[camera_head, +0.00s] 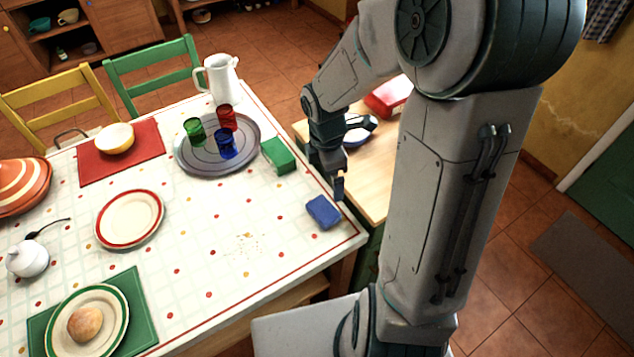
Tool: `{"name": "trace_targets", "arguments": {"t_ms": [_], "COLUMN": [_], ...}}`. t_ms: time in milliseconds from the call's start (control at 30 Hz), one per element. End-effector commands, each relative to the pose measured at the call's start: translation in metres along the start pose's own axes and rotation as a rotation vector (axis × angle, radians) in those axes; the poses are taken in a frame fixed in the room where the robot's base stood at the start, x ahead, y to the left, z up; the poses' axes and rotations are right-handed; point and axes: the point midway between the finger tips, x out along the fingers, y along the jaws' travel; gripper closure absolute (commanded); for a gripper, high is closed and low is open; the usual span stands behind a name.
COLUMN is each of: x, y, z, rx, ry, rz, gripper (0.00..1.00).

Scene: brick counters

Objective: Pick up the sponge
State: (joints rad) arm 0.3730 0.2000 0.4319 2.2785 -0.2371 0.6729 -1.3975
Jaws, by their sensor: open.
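A blue sponge (323,212) lies on the table near its front right corner. My gripper (338,190) hangs just above and to the right of the sponge, close to the table's right edge, pointing down. Its jaws are open and nothing shows between them. The exact height of the fingertips over the sponge is hard to tell from this one view.
The table (205,270) has a spotted cloth. A green box (279,156) and a round tray (187,163) with colored glasses lie behind the sponge. Crumbs (243,245) lie to its left. A wooden counter (370,185) stands to the right.

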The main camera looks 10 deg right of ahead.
Motion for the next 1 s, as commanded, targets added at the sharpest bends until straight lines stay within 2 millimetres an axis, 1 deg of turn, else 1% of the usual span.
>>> {"name": "trace_targets", "arguments": {"t_ms": [33,100,200,300,367,600,700,800,933,1000], "x": [0.006,0.013,0.020,0.027,0.035,0.083,0.098,0.107,0.114,0.122], "y": [0.005,0.011,0.016,0.018,0.018,0.016,0.016,0.016,0.015,0.013], "z": [-0.001,-0.004,-0.007,-0.009,-0.010,-0.014,-0.015,-0.014,-0.015,-0.015], "rx": [-0.081,-0.182,-0.278,-0.325,-0.335,-0.338,-0.336,-0.333,-0.334,-0.335], "ry": [0.019,0.038,0.058,0.067,0.069,0.069,0.069,0.068,0.068,0.067], "rz": [-0.011,-0.013,-0.013,-0.011,-0.013,-0.015,-0.013,-0.012,-0.011,-0.013], "gripper": [0.00,0.00,0.00,0.00,0.00,0.00,0.00,0.00,0.00,0.00]}}
